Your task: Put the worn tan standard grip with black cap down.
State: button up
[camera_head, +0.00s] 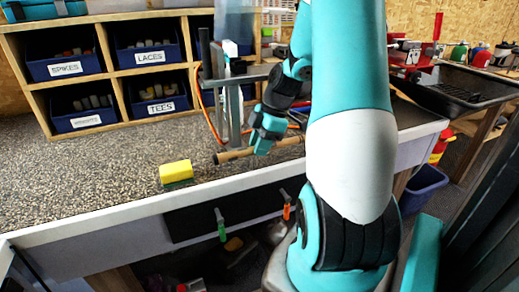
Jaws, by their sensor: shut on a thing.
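The worn tan grip with black cap (234,156) is held roughly level, just above or at the speckled bench top (130,165); I cannot tell whether it touches. Its dark end points left, and its tan part runs right behind my gripper and toward my arm. My gripper (260,148) is shut on the grip near its left part. The right end of the grip is partly hidden by my arm.
A yellow and green sponge (176,171) lies left of the grip. Wooden cubbies with labelled blue bins, such as the TEES bin (163,101), stand behind. A grey metal stand (230,95) is close behind the gripper. A black tray (460,92) is at right. The bench's left part is clear.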

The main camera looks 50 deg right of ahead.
aim_at(275, 142)
notch_tip(275, 142, down, 2)
jog(key=shift+f, duration=0.2)
jog(key=o, duration=0.9)
jog(key=shift+r, duration=0.1)
jog(key=v, duration=1.2)
jog(key=shift+s, duration=0.1)
